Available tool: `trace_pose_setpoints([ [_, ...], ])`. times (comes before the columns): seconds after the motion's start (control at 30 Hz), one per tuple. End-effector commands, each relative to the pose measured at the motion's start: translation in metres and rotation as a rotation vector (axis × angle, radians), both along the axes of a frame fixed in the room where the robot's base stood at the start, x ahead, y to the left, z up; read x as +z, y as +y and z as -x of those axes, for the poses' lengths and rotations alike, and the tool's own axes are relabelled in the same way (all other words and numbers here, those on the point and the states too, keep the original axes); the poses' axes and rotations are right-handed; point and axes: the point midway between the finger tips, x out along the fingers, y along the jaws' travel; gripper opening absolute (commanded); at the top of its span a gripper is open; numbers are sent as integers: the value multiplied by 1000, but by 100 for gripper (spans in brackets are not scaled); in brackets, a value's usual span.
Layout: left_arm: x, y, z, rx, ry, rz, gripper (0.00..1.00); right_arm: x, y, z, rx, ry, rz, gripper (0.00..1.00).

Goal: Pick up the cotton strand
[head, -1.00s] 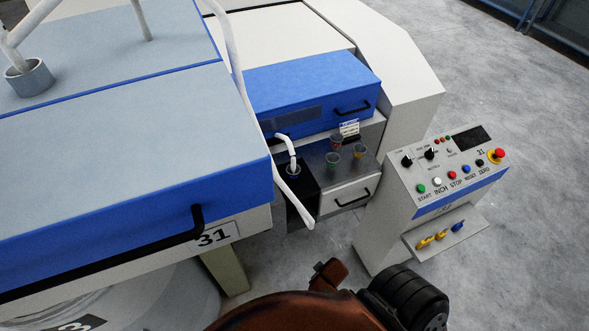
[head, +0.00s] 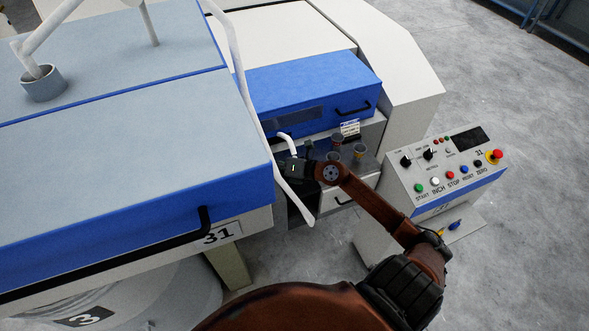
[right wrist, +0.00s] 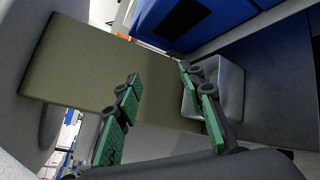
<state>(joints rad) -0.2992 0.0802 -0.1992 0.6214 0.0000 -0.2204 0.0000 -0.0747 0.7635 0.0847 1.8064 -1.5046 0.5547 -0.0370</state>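A long white cotton strand (head: 238,85) hangs down from the top of the machine past the blue cover's edge. Its loose lower end (head: 303,212) hangs in front of the small cabinet. A short white piece (head: 287,142) curves down beside the gripper; its lower part is hidden. My right gripper (head: 298,166) is at the strand's lower stretch, above its end; I cannot tell whether they touch. In the right wrist view its green-padded fingers (right wrist: 160,76) are apart, and a pale grey rounded shape by the right finger is unclear. My left gripper is out of view.
Small coloured cups, one red (head: 336,142) and one yellow (head: 359,152), stand on the grey shelf beside the gripper. The large blue-edged cover (head: 150,190) is close on the left. The control panel (head: 445,165) stands right, near my forearm.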

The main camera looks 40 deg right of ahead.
Motion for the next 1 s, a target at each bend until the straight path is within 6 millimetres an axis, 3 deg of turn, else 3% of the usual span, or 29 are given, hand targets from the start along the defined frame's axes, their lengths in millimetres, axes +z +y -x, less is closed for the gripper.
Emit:
trace_pose_setpoints([
  [0.07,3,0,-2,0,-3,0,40,-22,-19,-1,83,85,258,36],
  [0.2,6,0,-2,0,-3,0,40,-55,-81,7,135,270,606,36],
  [0.3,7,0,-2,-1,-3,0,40,-63,-124,15,131,379,757,36],
  [0.4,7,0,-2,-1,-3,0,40,-65,-151,21,119,450,840,36],
  [0.57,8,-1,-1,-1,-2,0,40,-73,-166,21,112,490,877,36],
  [1.0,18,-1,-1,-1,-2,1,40,-119,-162,-7,113,488,872,36],
])
